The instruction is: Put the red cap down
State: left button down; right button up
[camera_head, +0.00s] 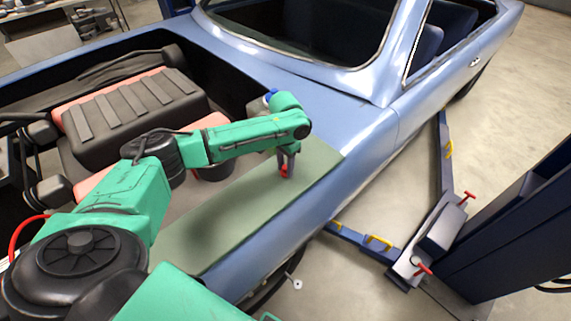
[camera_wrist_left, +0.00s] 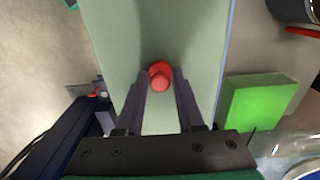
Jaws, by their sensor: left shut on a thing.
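The red cap (camera_head: 285,172) is held between the fingers of my left gripper (camera_head: 287,160), over the pale green mat (camera_head: 225,220) on the blue car's fender. In the left wrist view the cap (camera_wrist_left: 160,75) sits between the two fingertips of the left gripper (camera_wrist_left: 160,82), with the mat (camera_wrist_left: 120,30) behind it. I cannot tell whether the cap touches the mat. My right gripper is not in view.
The open engine bay, with a dark and red engine (camera_head: 130,105), lies left of the mat. A bright green block (camera_wrist_left: 258,100) shows beside the mat in the left wrist view. A blue lift post (camera_head: 520,240) stands at right. The mat around the cap is clear.

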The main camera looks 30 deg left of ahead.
aim_at(285, 167)
pick_arm(q)
jog(key=shift+w, duration=0.1)
jog(key=c, duration=0.5)
grip_release()
jog(key=shift+f, duration=0.1)
notch_tip(285, 167, up, 12)
jog(key=shift+r+b, duration=0.1)
jog(key=shift+b, duration=0.9)
